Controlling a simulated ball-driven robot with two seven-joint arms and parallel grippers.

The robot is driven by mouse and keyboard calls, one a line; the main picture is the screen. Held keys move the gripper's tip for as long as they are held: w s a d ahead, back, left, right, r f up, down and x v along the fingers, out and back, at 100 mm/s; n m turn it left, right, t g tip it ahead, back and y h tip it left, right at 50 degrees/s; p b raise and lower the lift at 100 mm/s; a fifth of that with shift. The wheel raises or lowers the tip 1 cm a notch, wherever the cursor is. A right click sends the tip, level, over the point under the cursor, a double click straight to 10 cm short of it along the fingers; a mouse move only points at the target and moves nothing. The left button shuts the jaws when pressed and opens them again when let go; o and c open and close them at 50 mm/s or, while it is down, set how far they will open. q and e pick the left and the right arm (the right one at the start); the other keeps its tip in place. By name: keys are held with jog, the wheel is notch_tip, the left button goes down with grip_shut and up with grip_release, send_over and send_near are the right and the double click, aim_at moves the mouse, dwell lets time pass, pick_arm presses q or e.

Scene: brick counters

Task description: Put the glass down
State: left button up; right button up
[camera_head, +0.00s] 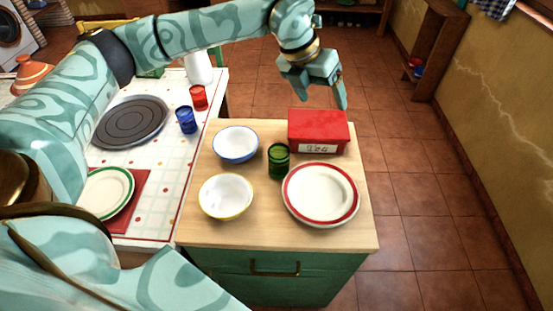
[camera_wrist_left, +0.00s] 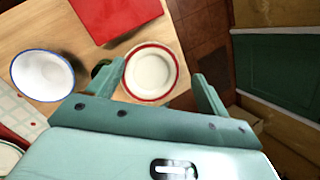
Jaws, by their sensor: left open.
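A green glass (camera_head: 278,160) stands upright on the wooden counter top (camera_head: 280,236), between the bowls and the red-rimmed plates. In the left wrist view a small dark green part of the glass (camera_wrist_left: 101,68) shows behind a finger; the rest is hidden. My left gripper (camera_head: 323,104) is open and empty, raised above the back right of the counter near the red box. It is apart from the glass. In the left wrist view its two fingers (camera_wrist_left: 160,72) are spread, with the plate seen between them. My right gripper is not in view.
A red box (camera_head: 318,128), a blue-rimmed bowl (camera_head: 236,143), a yellow-rimmed bowl (camera_head: 226,195) and red-rimmed plates (camera_head: 320,193) surround the glass. A blue glass (camera_head: 186,120) and a red glass (camera_head: 199,97) stand on the tiled counter at left. The counter's front strip is bare.

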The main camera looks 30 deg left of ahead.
aim_at(279, 163)
pick_arm(q)
jog(key=s+a+f+n+g+y, duration=0.35)
jog(key=a+f+n, duration=0.4)
jog(key=n, duration=0.35)
jog(key=f+b, duration=0.1)
jog(key=f, duration=0.2)
jog(key=f+b, duration=0.1)
jog(key=f, duration=0.3)
jog(key=f+b, duration=0.1)
jog(key=f, duration=0.2)
jog(key=shift+s+d+f, duration=0.35)
notch_tip(279, 163, down, 5)
jog(key=b, duration=0.2)
jog(key=shift+a+f+b, duration=0.15)
jog(key=shift+f+b, duration=0.05)
jog(key=shift+b, duration=0.1)
jog(key=shift+s+r, duration=0.1)
jog(key=shift+r, duration=0.05)
jog(key=shift+c, duration=0.7)
jog(key=c, duration=1.1)
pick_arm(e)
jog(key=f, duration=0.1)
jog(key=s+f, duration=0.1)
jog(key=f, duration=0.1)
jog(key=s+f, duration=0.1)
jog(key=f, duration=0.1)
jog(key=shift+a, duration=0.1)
